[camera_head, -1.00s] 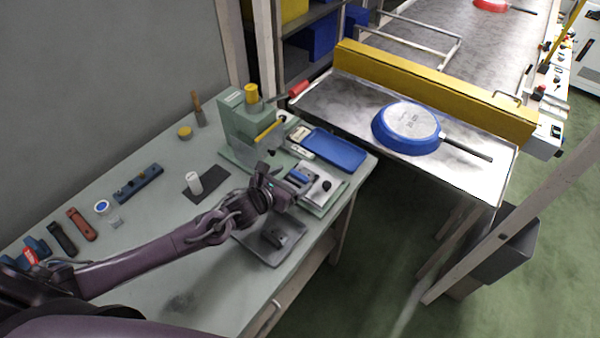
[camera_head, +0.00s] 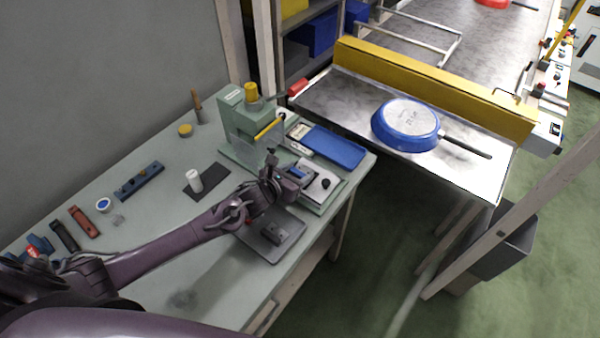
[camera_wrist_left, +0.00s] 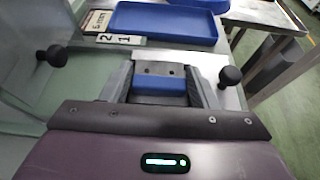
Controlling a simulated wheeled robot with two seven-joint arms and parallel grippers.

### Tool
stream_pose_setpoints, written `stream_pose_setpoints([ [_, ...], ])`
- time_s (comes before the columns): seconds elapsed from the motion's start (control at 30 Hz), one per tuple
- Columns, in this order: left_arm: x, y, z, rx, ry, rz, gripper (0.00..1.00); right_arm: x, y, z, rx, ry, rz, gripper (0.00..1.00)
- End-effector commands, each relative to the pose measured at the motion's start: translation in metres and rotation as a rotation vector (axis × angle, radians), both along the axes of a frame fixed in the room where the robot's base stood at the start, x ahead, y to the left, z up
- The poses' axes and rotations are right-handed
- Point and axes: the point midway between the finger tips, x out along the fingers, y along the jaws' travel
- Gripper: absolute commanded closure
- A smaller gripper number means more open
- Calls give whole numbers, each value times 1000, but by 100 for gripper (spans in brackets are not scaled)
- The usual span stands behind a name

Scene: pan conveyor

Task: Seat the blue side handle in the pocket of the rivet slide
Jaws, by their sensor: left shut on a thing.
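The blue side handle (camera_head: 297,173) is between the fingers of my left gripper (camera_head: 294,177), at the rivet slide. In the left wrist view the blue handle (camera_wrist_left: 160,86) lies crosswise between the two grey fingers (camera_wrist_left: 160,92), which are shut on it. The rivet slide (camera_head: 318,190) is a light metal plate with a black knob, in front of the green rivet press (camera_head: 240,122). The pocket is hidden by the gripper and handle, so I cannot tell whether the handle is in it. My right gripper is not in view.
A blue tray (camera_head: 338,150) lies behind the slide. A dark grey tray (camera_head: 255,241) with a block is in front. A white cylinder (camera_head: 194,181) stands on a dark mat. A blue pan (camera_head: 377,130) lies upside down on the conveyor table. The bench's left front is mostly clear.

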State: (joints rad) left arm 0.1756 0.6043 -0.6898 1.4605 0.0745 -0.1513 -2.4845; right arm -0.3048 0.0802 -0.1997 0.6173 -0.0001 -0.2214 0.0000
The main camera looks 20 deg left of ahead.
Motion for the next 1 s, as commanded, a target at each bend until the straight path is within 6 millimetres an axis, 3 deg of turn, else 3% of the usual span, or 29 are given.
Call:
stream_pose_setpoints([
  [0.27, 0, 0, 2, 0, -1, 0, 73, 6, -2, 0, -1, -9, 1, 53],
  [0.47, 1, 1, 19, 2, -3, -1, 73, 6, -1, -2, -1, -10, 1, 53],
  [0.57, 1, 1, 40, 1, -7, -2, 73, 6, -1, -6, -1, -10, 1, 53],
  [0.8, 1, 0, 113, 4, -9, -3, 73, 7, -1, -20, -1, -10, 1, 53],
  [1.0, 1, 0, 164, 2, -7, -2, 73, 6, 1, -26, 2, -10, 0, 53],
])
